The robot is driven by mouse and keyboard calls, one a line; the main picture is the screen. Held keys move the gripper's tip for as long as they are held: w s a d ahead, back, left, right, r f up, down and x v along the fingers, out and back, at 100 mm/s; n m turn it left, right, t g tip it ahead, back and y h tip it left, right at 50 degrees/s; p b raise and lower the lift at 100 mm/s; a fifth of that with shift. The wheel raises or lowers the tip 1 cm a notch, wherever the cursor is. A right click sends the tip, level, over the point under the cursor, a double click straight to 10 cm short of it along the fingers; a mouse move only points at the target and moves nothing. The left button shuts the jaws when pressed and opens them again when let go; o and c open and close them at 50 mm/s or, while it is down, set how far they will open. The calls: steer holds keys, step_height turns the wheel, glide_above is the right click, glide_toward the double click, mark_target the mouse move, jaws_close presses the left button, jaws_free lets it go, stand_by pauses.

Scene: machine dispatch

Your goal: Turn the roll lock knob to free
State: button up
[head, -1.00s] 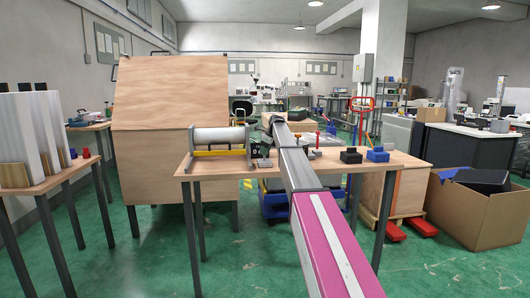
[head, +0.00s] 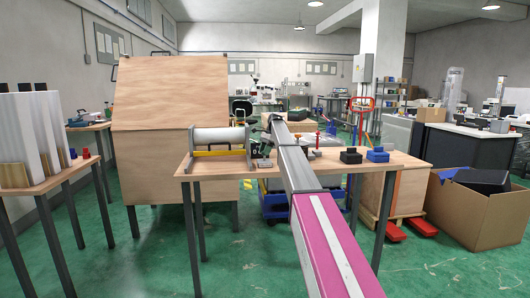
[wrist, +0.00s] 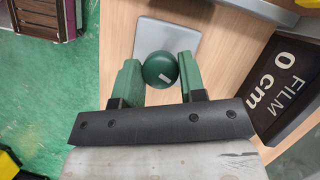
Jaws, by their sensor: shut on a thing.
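The roll lock knob (wrist: 160,69) is a round dark green knob with a short white mark on its face, in the upper middle of the wrist view. The mark sits low on the face and slants slightly. The knob stands on a grey plate (wrist: 148,35). My gripper (wrist: 159,75) has its two green fingers on either side of the knob, shut on it. In the head view the knob cannot be made out beside my arm. The white roll (head: 218,138) lies in its holder on the table, left of my arm.
A black sign reading "FILM 0 cm" (wrist: 285,85) is close to the right finger in the wrist view. The wooden table (head: 330,163) also bears a black block (head: 351,156) and a blue block (head: 378,154). A cardboard box (head: 470,210) stands on the floor at right.

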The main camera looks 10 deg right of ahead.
steer(key=shift+n+g+h, duration=0.5)
steer(key=shift+n+g, duration=0.1)
steer(key=shift+n, duration=1.6)
steer(key=o, duration=0.9)
steer(key=shift+w+a, duration=0.1)
